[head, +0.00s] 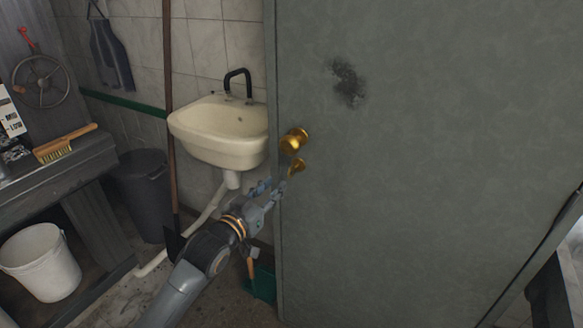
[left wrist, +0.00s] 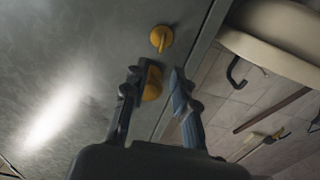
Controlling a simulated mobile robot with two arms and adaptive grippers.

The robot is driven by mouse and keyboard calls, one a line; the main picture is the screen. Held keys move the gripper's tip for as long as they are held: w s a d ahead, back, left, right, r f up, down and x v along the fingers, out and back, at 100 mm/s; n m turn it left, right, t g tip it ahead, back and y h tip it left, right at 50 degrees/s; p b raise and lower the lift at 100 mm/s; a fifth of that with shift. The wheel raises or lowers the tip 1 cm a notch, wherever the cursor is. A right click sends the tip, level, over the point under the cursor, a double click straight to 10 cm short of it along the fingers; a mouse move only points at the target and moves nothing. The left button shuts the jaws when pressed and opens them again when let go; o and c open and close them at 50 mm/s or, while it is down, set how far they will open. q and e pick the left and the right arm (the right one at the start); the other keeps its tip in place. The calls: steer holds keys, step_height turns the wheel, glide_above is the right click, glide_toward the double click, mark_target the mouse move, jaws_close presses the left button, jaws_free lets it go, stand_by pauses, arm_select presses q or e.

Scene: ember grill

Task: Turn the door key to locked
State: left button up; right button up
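The grey door (head: 420,170) fills the right of the head view. Near its left edge is a round brass knob (head: 292,141), with the brass door key and its plate (head: 297,167) just below. In the left wrist view, which is upside down, the key and plate (left wrist: 161,39) sit above the knob (left wrist: 152,85). The knob is partly hidden behind a finger. My left gripper (head: 280,184) is just below and left of the key. In the left wrist view its fingers (left wrist: 157,80) are apart with nothing held; the key is beyond the fingertips. My right gripper is not in view.
A cream sink (head: 218,133) hangs on the tiled wall left of the door. A dark bin (head: 146,190), a white bucket (head: 42,262) and a workbench with a brush (head: 66,146) stand further left. A green dustpan (head: 264,282) is on the floor beside the door.

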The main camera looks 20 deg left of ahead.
mark_target(292, 168)
arm_select(q)
steer(key=x, duration=1)
steer(key=shift+s, duration=0.1)
jaws_close()
